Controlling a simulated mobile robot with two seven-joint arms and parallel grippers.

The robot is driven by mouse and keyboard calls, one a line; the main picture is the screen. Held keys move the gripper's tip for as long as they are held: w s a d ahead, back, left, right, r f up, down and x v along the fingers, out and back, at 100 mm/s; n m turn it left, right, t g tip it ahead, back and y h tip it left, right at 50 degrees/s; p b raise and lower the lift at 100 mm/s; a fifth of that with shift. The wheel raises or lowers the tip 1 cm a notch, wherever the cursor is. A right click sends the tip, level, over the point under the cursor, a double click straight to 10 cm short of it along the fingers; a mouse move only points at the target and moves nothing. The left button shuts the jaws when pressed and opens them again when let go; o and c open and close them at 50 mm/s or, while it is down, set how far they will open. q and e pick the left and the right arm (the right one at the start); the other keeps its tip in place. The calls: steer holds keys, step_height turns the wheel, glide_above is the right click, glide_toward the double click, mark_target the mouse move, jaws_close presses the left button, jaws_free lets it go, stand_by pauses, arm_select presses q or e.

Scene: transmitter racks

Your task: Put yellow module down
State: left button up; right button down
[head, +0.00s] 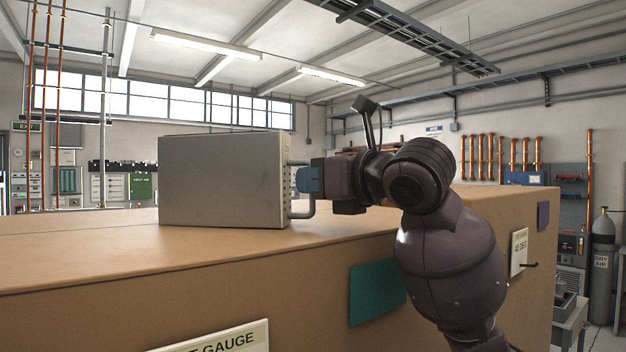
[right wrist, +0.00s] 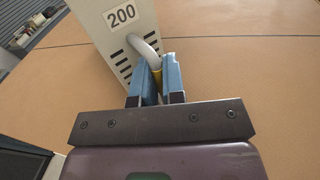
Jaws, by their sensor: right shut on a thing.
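The module (head: 225,180) is a grey box with a vented end. Its sides look grey, not yellow; a yellow patch shows only on its handle (head: 308,211) in the wrist view. There the module (right wrist: 108,18) carries a "200" label. My right gripper (head: 306,180) comes from the right, its blue fingers shut on the handle (right wrist: 143,46). The module stands upright at the brown bench top (head: 90,255), its lower edge meeting the surface; I cannot tell whether a small gap is left. My left gripper is not in view.
Bare bench top lies in front of and left of the module. The front face has a gauge sign (head: 235,340), a teal panel (head: 375,290) and a white plate (head: 519,252). A grey gas cylinder (head: 603,260) stands at the far right.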

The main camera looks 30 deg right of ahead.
steer(key=c, duration=1.2)
jaws_free()
steer(key=shift+s+d, duration=0.25)
steer(key=shift+s, duration=0.3)
arm_select(q)
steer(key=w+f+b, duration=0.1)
steer(key=b, duration=0.2)
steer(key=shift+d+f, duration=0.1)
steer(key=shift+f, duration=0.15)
arm_select(e)
steer(key=v, duration=1)
steer(key=shift+s, duration=0.45)
steer(key=shift+d, duration=0.1)
